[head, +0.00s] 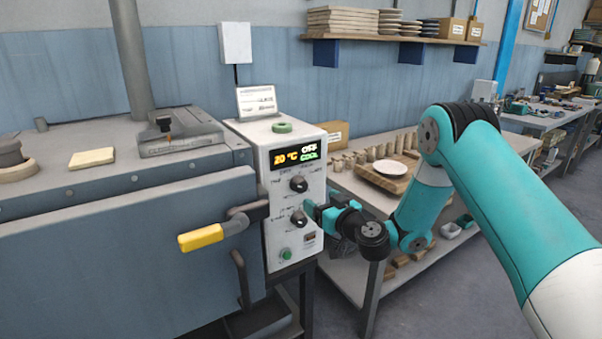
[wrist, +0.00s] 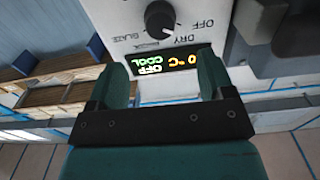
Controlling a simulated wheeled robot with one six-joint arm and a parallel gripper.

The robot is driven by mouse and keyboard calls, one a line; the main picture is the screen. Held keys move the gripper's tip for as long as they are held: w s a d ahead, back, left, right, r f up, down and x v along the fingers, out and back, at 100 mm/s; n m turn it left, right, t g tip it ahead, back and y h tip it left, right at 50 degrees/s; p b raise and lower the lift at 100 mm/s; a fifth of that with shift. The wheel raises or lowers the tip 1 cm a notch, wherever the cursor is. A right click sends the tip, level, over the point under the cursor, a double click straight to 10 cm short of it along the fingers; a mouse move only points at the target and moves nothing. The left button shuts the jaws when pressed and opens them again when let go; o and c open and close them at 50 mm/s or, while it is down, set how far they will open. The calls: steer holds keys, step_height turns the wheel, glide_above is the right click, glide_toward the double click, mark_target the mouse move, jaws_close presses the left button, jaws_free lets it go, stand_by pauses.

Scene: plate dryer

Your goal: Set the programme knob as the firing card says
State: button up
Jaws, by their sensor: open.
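The control box (head: 262,190) is white, with a lit display (head: 298,154) reading 20 °C, OFF and COOL. An upper black knob (head: 298,184) and a lower black knob (head: 299,218) sit below it. The wrist view is upside down; it shows a black knob (wrist: 161,18) with OFF, DRY and GLAZE among its labels, and the display (wrist: 168,62). This appears to be the upper, programme knob. A white card (head: 256,101) stands on the box; its print is too small to read. My gripper (head: 311,208) is open and empty, close before the panel; it also shows in the wrist view (wrist: 165,80).
A yellow-handled lever (head: 201,237) sticks out left of the panel. A green button (head: 286,254) is low on the box. A bench (head: 352,188) with a white plate (head: 391,170) and several small pieces stands behind my arm.

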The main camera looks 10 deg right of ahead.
mark_target(303, 188)
steer(key=p+x, duration=0.5)
steer(key=x, duration=0.5)
steer(key=c, duration=0.9)
